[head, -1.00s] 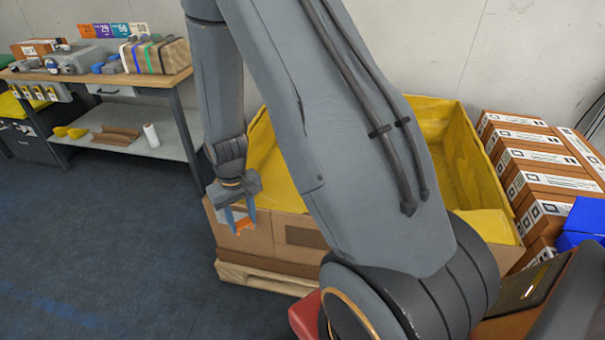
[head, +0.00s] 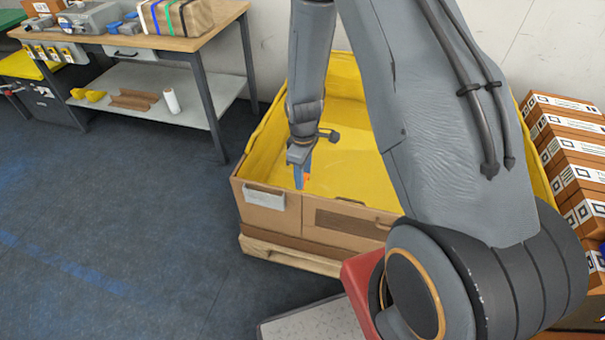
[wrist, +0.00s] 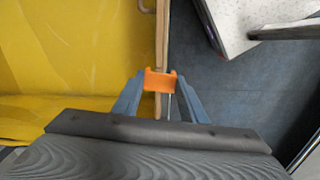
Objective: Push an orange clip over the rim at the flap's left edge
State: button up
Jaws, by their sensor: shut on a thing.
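My gripper (head: 304,181) points down by the front rim of the big cardboard box (head: 270,222), near the left edge of the front flap (head: 345,221). It is shut on an orange clip (wrist: 160,81), which sits between the blue fingers in the wrist view. The clip also shows as a small orange patch in the head view (head: 307,178). In the wrist view the box rim (wrist: 161,35) runs straight up from the clip, with the yellow liner (wrist: 70,50) on the left and floor on the right. Whether the clip touches the rim I cannot tell.
The box stands on a wooden pallet (head: 290,258). A white label (head: 264,198) is on its front, left of the flap. Stacked brown cartons (head: 565,135) stand at the right. A workbench (head: 150,40) is at the back left. The floor (head: 130,210) left of the box is clear.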

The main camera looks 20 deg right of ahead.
jog(key=shift+w+f+n, duration=0.2)
jog(key=shift+f+n, duration=0.25)
jog(key=shift+n, duration=0.25)
notch_tip(320, 180, down, 7)
jog(key=b, duration=0.4)
jog(key=shift+r, duration=0.15)
jog(key=o, duration=1.1)
jog(key=shift+r, duration=3.9)
